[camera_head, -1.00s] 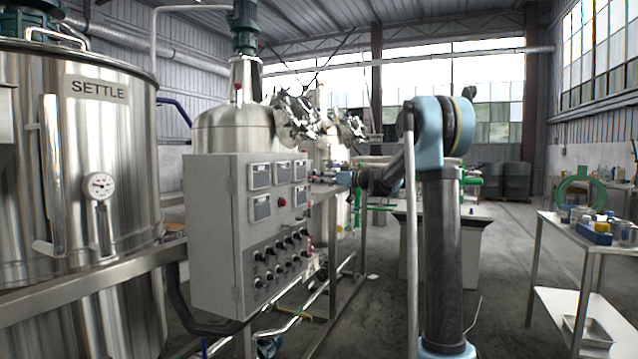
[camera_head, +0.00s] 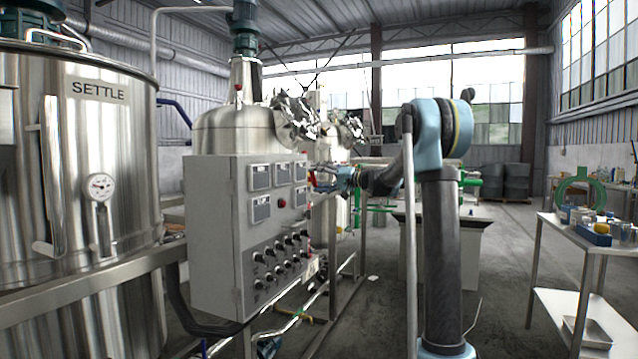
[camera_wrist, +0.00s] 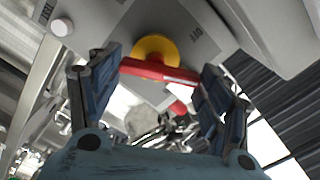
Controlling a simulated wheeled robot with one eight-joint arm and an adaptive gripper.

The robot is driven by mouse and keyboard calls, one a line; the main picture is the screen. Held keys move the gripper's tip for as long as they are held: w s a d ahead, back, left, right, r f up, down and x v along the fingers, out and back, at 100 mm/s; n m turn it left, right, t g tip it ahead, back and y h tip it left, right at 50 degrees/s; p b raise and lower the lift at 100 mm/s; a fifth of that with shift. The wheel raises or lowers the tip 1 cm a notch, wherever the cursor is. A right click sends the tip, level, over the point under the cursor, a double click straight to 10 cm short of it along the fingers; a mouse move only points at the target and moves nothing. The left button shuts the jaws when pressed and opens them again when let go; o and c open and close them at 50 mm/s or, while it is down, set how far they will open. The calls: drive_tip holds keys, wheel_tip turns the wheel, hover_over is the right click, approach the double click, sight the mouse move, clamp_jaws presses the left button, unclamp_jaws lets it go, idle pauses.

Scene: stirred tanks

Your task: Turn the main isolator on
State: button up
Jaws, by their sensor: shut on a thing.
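The main isolator shows in the wrist view as a red bar handle (camera_wrist: 158,71) across a yellow disc (camera_wrist: 155,48) on a grey box (camera_wrist: 125,25). A label reading "OFF" is on the box to the right of the disc. My gripper (camera_wrist: 160,80) is shut on the red handle, with one finger at each end of the bar. In the head view my gripper (camera_head: 335,179) is at the right edge of the grey control panel (camera_head: 212,235). A bit of red (camera_head: 313,179) shows at its tip; the rest of the isolator is hidden there.
The control panel has several meters, a red button (camera_head: 282,203) and rows of black knobs (camera_head: 270,265). A steel tank marked SETTLE (camera_head: 95,140) stands at left. A side table (camera_head: 560,228) with small items is at right. Open floor lies between.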

drive_tip(key=m, duration=0.5)
drive_tip(key=shift+w+d+f+m, duration=0.1)
drive_tip(key=shift+w+m, duration=0.15)
drive_tip(key=shift+m, duration=0.15)
idle(0.4)
drive_tip(key=o, duration=1)
drive_tip(key=shift+f, duration=0.1)
drive_tip(key=shift+o, duration=0.2)
drive_tip(key=v, duration=1.2)
